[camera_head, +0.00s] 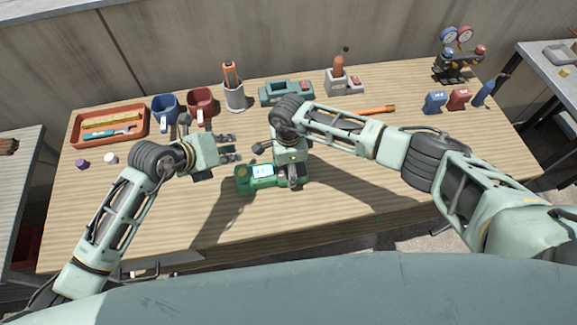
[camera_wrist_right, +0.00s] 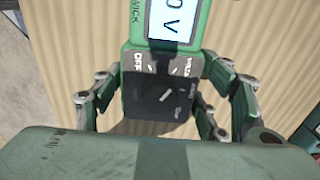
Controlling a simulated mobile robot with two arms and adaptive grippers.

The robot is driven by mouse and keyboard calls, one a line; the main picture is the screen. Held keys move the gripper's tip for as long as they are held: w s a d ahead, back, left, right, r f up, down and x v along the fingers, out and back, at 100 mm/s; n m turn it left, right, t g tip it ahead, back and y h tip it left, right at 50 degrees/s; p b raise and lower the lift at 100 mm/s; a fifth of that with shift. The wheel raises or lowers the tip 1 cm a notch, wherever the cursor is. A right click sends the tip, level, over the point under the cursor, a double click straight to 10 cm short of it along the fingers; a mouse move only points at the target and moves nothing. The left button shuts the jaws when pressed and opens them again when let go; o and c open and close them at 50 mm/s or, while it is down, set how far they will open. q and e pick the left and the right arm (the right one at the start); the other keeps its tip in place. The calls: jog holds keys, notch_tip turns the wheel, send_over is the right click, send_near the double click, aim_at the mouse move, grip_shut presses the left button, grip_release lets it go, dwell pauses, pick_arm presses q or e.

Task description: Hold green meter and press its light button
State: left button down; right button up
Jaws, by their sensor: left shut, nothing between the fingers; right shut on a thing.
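The green meter (camera_head: 262,177) is near the middle of the table in the head view, its lit screen facing up. My right gripper (camera_head: 291,178) is shut on its right end. In the right wrist view the meter (camera_wrist_right: 212,30) shows its screen and a dark dial between the fingers of my right gripper (camera_wrist_right: 165,105). My left gripper (camera_head: 232,148) is shut and empty, above the table and just up and left of the meter, apart from it. The light button cannot be made out clearly. Whether the meter touches the table is hard to tell.
An orange tray (camera_head: 75,139) with tools, a blue mug (camera_head: 165,109), a red mug (camera_head: 201,104) and a tool cup (camera_head: 235,97) stand along the back left. A gauge set (camera_head: 458,65) stands at the back right. The table's (camera_head: 400,195) front right is clear.

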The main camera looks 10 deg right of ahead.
pick_arm(q)
jog(key=shift+r, duration=0.45)
pick_arm(e)
jog(key=o, duration=1.7)
jog(key=shift+c, duration=0.2)
jog(key=shift+o, duration=0.2)
jog(key=shift+o, duration=1.2)
notch_tip(320, 180, up, 9)
jog(key=p, duration=0.5)
pick_arm(q)
notch_tip(320, 180, up, 5)
jog(key=shift+r, duration=0.2)
